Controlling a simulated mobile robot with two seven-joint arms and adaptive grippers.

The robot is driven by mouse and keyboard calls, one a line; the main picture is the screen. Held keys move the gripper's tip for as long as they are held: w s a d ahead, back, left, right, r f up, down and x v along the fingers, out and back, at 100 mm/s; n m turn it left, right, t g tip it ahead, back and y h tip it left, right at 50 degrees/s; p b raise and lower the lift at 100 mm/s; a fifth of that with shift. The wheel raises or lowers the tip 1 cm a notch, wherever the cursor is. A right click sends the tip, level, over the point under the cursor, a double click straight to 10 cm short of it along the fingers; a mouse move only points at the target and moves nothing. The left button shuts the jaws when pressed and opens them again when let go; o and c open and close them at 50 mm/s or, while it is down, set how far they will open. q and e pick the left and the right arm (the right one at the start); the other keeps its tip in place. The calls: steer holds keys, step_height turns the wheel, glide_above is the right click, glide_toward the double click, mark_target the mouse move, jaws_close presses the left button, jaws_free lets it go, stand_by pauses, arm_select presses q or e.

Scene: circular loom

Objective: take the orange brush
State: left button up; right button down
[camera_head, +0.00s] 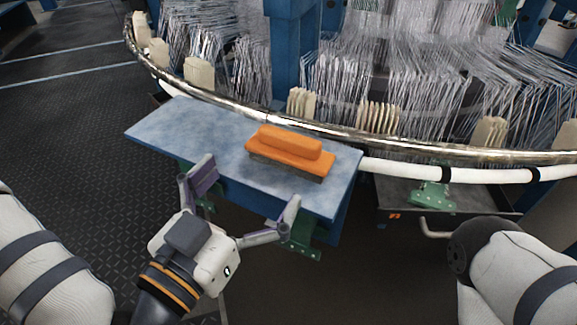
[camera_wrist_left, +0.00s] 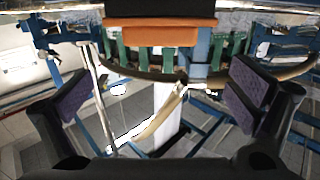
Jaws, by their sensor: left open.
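The orange brush (camera_head: 290,146) lies on a small blue table (camera_head: 180,124), its dark underside down and its long raised grip on top. My left gripper (camera_head: 246,194) is open and empty in front of the table's near edge, with its fingers spread toward the brush and apart from it. In the left wrist view, the orange body of the brush (camera_wrist_left: 160,33) shows at the top with a dark strip above it, beyond the gap between the open fingers (camera_wrist_left: 160,92). My right gripper is out of view; only part of my right arm shows.
The loom's shiny curved rail (camera_head: 240,108) runs just behind the table, with pale blocks (camera_head: 199,72) and many thin metal strands beyond. A green bracket (camera_head: 300,240) sits under the table's near edge. The dark floor (camera_head: 75,120) at left is clear.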

mark_target(286, 140)
arm_select(q)
steer(key=b+x, duration=0.4)
steer(key=x, duration=0.7)
steer(key=shift+w+d, duration=0.2)
steer(key=shift+w, duration=0.15)
steer(key=c, duration=1)
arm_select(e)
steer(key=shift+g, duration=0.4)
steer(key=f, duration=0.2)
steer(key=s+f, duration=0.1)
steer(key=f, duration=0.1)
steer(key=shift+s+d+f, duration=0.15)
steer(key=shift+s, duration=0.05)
